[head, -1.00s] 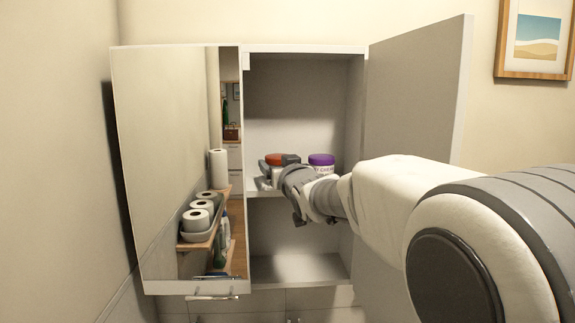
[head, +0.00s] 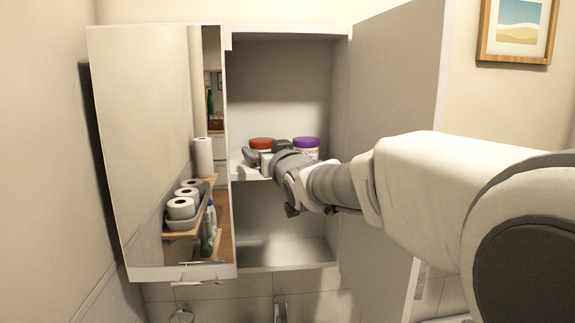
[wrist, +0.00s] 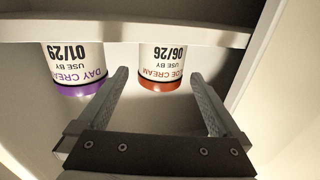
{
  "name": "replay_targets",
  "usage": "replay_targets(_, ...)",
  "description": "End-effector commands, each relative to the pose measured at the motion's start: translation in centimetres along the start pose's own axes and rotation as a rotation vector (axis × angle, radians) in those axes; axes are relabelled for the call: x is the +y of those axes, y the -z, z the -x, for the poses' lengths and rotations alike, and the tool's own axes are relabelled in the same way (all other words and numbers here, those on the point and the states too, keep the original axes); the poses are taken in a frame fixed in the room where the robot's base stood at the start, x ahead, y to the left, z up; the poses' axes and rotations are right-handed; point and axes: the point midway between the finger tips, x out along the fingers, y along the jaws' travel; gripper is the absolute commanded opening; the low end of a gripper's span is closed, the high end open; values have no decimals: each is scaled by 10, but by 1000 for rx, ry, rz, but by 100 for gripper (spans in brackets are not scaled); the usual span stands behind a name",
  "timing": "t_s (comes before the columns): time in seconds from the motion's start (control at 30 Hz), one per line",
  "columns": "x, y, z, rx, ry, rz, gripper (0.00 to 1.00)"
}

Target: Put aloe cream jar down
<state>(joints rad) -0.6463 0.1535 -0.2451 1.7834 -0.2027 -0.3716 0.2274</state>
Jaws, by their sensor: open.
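The aloe cream jar (wrist: 162,63) is white with an orange-red lid; its label partly reads "OE CREAM" and "06/26". It stands upright on the cabinet's middle shelf (wrist: 225,36), appearing upside down in the wrist view. In the head view, its lid (head: 262,143) shows behind my gripper (head: 266,156), which hides much of its body. In the wrist view, my gripper (wrist: 158,76) is open, with a fingertip to each side of the jar and visible gaps between. I cannot tell how far the fingers reach along it.
A purple-lidded day cream jar (wrist: 72,70) stands close beside it on the same shelf, also visible in the head view (head: 306,144). The open cabinet has a mirrored door (head: 150,150) at left and a grey door (head: 392,130) at right. The lower compartment (head: 280,240) looks empty.

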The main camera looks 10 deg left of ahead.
Motion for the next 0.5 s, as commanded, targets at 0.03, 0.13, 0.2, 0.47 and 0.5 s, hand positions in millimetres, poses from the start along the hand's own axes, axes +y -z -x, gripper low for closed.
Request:
replay_targets(0.03,0,-2,10,2,0,-1,100)
replay_targets(0.13,0,-2,26,2,1,0,100)
replay_targets(0.2,0,-2,37,3,1,0,100)
replay_targets(0.47,0,-1,69,1,0,1,100)
replay_targets(0.5,0,-1,72,1,0,1,100)
